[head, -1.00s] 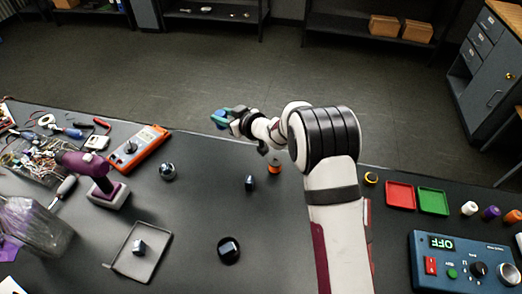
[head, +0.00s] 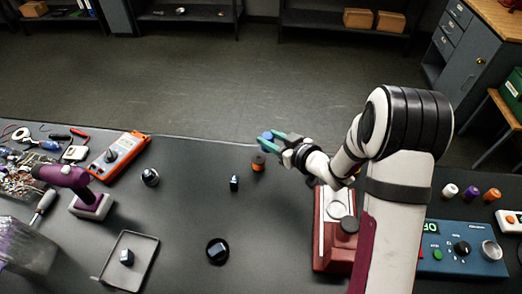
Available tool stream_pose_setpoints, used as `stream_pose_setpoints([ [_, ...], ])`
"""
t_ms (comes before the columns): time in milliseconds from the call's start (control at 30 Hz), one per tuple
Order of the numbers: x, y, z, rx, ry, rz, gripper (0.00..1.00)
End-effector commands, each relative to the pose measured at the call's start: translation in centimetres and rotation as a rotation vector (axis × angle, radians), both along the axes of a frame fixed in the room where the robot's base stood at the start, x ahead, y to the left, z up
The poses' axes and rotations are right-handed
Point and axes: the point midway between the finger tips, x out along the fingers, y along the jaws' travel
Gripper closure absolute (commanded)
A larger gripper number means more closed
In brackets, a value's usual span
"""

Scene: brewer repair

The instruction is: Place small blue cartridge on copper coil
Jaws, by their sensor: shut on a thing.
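My gripper (head: 268,142) has teal fingers and is shut on the small blue cartridge (head: 266,135), which shows as a blue patch at the fingertips. The fingers point left and hide part of the cartridge. The copper coil (head: 258,163) is a small orange-brown spool with a dark top, standing on the dark table. In the picture, the gripper and cartridge appear just above the coil and slightly to its right. A gap shows between them, but I cannot tell the exact height or depth.
A small dark part (head: 234,183) stands left of the coil. A black round dish (head: 217,251) and a grey tray (head: 129,258) lie nearer. A red-based device (head: 335,230) sits beside my arm, with a blue power unit (head: 462,248) farther right. An orange meter (head: 119,155) is left.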

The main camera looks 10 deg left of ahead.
Motion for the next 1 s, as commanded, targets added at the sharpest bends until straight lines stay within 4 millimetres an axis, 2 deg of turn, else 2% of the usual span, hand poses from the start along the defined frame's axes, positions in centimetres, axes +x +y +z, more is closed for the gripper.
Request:
stream_pose_setpoints([
  [33, 0.1, 1.1, -0.7, 0.000, 0.002, 0.004, 1.00],
  [133, 0.4, 2.3, -1.5, -0.001, 0.001, 0.002, 1.00],
  [367, 0.5, 2.6, -5.4, 0.000, 0.002, -0.002, 1.00],
  [733, 0.6, 2.6, -5.9, 0.000, 0.000, -0.001, 1.00],
  [767, 0.6, 2.6, -5.9, 0.000, -0.002, -0.001, 0.55],
  [900, 0.6, 2.6, -5.9, 0.000, 0.000, -0.001, 0.31],
  [1000, 0.6, 2.6, -5.9, 0.000, 0.000, -0.001, 0.31],
])
